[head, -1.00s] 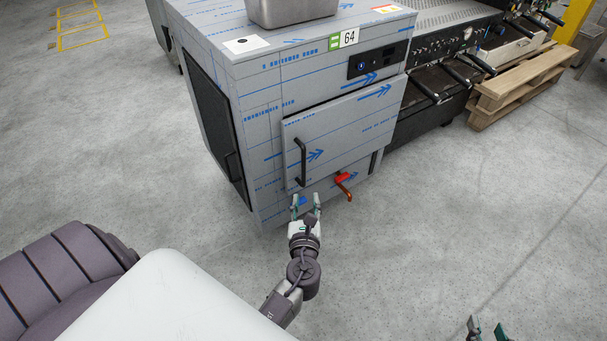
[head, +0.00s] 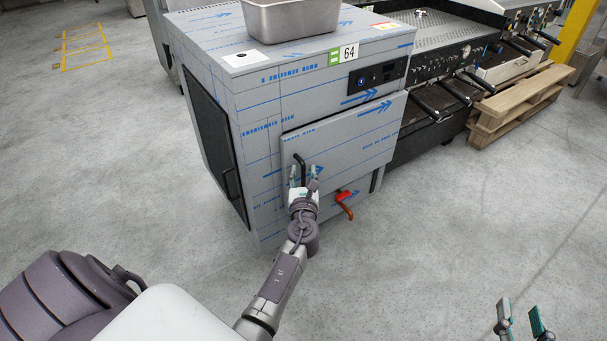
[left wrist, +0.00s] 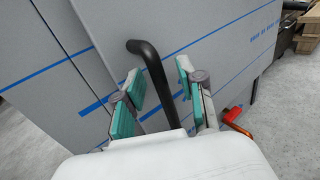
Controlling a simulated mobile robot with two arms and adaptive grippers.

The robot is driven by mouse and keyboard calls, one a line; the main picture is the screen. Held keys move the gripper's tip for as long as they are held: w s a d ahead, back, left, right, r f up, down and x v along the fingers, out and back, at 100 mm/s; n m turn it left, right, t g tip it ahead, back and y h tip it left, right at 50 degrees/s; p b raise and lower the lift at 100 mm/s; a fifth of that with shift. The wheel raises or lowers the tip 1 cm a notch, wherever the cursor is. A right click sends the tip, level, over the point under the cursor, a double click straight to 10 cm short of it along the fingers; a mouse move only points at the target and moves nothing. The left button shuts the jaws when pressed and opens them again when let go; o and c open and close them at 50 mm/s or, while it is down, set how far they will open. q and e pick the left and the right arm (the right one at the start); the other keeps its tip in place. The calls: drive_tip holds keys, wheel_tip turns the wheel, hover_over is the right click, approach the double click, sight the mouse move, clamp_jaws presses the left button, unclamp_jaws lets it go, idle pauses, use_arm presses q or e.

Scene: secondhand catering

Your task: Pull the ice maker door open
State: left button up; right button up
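The ice maker (head: 262,110) is a steel cabinet covered in blue-printed film. Its front door (head: 345,138) looks closed, with a black vertical bar handle (head: 300,162) near the door's left edge. My left gripper (head: 304,172) is at the handle, partly hiding its lower part. In the left wrist view the handle (left wrist: 152,68) runs between the two open teal-padded fingers (left wrist: 158,88), with gaps visible on both sides. My right gripper (head: 521,318) is open and empty over the floor at the bottom right.
A steel pan (head: 290,18) stands on top of the ice maker. A red-handled tap (head: 344,203) sticks out below the door, right of my left gripper. A grill (head: 440,60) and wooden pallets (head: 515,105) stand to the right. The floor in front is clear.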

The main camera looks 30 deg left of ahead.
use_arm(q)
drive_tip(key=shift+w+a, duration=0.15)
drive_tip(key=shift+w, duration=0.1)
clamp_jaws()
idle(0.3)
